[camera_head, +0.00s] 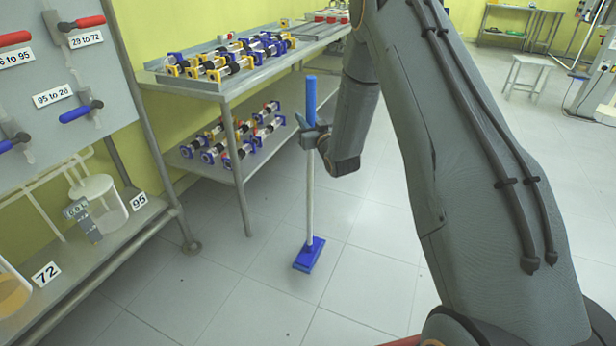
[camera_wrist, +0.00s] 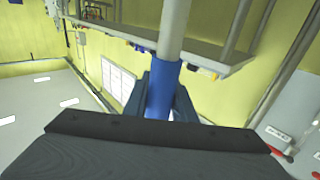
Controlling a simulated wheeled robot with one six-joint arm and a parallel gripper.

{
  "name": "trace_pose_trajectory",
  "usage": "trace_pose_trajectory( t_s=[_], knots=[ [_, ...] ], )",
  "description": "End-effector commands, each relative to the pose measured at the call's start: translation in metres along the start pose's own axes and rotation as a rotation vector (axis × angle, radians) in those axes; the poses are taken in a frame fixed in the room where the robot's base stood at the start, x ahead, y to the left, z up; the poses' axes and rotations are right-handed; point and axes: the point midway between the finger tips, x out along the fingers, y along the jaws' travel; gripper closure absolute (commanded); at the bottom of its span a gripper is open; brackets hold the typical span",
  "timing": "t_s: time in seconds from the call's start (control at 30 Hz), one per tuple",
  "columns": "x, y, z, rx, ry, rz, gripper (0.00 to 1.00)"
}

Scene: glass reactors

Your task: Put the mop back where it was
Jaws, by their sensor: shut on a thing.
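The mop has a blue grip (camera_head: 311,97), a white pole (camera_head: 309,195) and a blue head (camera_head: 309,255). It is upright, in front of the right end of the metal shelf table, with its head at or just above the tiled floor. My gripper (camera_head: 312,136) is shut on the mop near the lower end of the blue grip. In the wrist view the mop's blue grip (camera_wrist: 163,85) is between the jaws of my gripper (camera_wrist: 160,100). I cannot tell whether the head touches the floor.
A two-level metal table (camera_head: 227,92) behind the mop holds several small pump-like devices. A panel with red and blue valve handles (camera_head: 85,60) and a shelf with vessels (camera_head: 100,205) stand at left. A stool (camera_head: 527,68) is far right. The floor (camera_head: 240,290) around the mop head is clear.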

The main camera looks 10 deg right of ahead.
Motion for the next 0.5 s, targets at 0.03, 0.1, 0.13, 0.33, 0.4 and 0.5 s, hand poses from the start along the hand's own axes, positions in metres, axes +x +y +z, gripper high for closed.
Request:
trace_pose_trajectory(
  t_s=[0.03, 0.1, 0.13, 0.33, 0.4, 0.5],
  knots=[
    [0.000, 0.000, 0.009, 0.000, 0.000, 0.000, 1.00],
    [-0.001, 0.000, 0.022, 0.001, -0.001, 0.000, 1.00],
    [-0.001, 0.000, 0.027, 0.001, 0.000, 0.001, 1.00],
    [-0.001, 0.000, 0.049, 0.000, 0.002, 0.000, 1.00],
    [-0.001, 0.000, 0.052, 0.000, 0.003, 0.000, 1.00],
    [-0.002, 0.000, 0.059, 0.001, 0.002, 0.000, 1.00]
  ],
)
